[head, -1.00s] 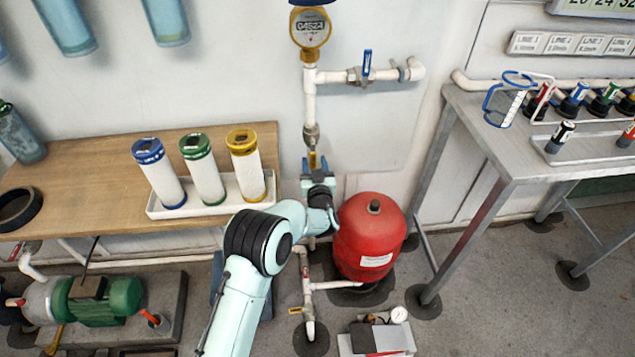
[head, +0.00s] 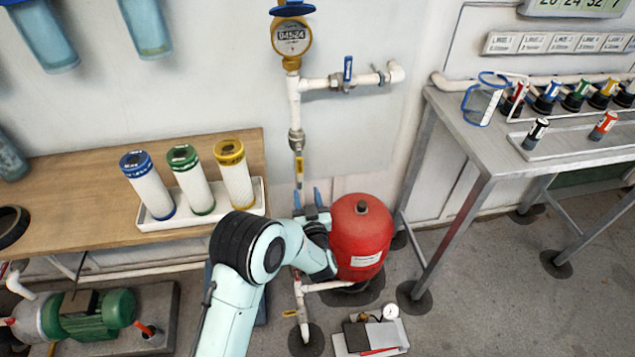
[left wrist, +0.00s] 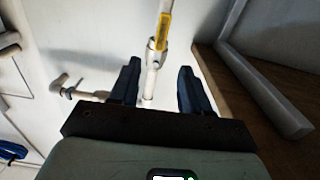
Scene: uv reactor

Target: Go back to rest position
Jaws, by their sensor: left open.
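My left gripper (head: 308,200) is open and empty in the head view, just below the yellow-handled valve (head: 299,165) on the white vertical pipe (head: 294,105). It is left of the red tank (head: 361,237), and my arm partly covers the tank's left side. In the left wrist view the two dark blue fingers (left wrist: 156,88) stand apart with the pipe behind the gap between them. The yellow handle (left wrist: 163,30) shows above the fingertips, clear of them. My right gripper is not in view.
A wooden bench (head: 70,203) at left holds a white tray (head: 262,188) with three filter cartridges. A metal table (head: 480,150) stands at right with a blue-rimmed jug (head: 482,103) and several small bottles. A green pump (head: 100,307) and a small device (head: 370,333) are on the floor.

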